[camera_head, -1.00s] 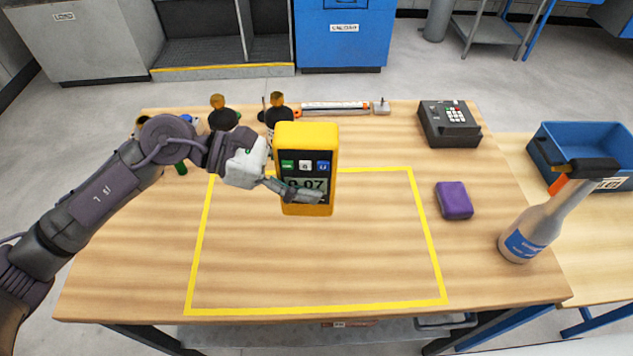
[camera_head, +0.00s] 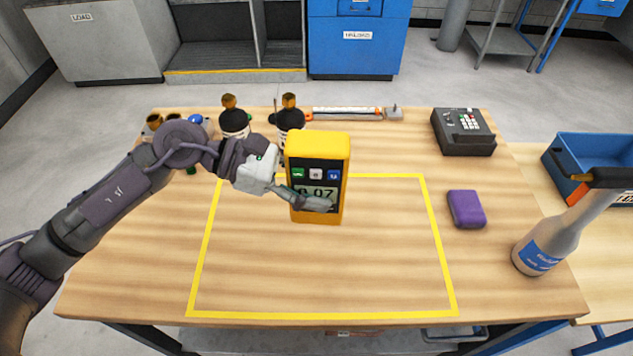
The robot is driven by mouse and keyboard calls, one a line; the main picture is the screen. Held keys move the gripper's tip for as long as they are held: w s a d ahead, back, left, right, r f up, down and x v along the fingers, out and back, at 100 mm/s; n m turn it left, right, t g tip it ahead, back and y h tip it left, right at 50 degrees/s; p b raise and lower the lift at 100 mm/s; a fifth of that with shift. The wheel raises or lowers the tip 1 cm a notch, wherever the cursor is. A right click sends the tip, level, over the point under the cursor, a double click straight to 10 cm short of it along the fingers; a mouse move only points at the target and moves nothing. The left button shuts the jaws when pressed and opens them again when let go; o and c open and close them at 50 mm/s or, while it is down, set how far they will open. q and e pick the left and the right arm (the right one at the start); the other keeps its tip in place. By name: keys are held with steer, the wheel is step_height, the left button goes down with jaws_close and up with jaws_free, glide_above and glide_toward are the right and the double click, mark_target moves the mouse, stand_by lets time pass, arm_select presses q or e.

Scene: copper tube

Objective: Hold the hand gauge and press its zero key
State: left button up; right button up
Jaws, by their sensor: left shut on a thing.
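The hand gauge (camera_head: 318,142) is a yellow, box-shaped meter with a dark face, held upright above the table. Its display (camera_head: 316,193) reads about 0.07, partly covered by a finger. Above the display is a row of three keys: green (camera_head: 299,174), pale (camera_head: 316,174) and blue (camera_head: 333,175). The key labels are too small to read. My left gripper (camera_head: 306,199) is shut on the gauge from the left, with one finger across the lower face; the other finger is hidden. My right gripper is not in view.
A yellow tape outline (camera_head: 432,230) marks the wooden table, mostly clear inside. A purple block (camera_head: 466,209), a dark keypad device (camera_head: 463,132) and a spray bottle (camera_head: 545,243) stand at right. Black-capped bottles (camera_head: 235,121) stand behind my left arm. A blue bin (camera_head: 600,155) is at far right.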

arm_select(q)
steer(key=shift+f+b, duration=4.5)
steer(key=shift+f, duration=0.15)
jaws_close()
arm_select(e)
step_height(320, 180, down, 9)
arm_select(q)
steer(key=shift+s+f, duration=0.15)
steer(key=shift+f, duration=0.1)
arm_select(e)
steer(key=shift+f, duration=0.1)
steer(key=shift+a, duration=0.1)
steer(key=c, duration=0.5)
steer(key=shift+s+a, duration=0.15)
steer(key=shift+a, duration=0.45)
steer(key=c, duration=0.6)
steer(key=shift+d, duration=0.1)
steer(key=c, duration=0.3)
arm_select(q)
steer(key=shift+a, duration=0.1)
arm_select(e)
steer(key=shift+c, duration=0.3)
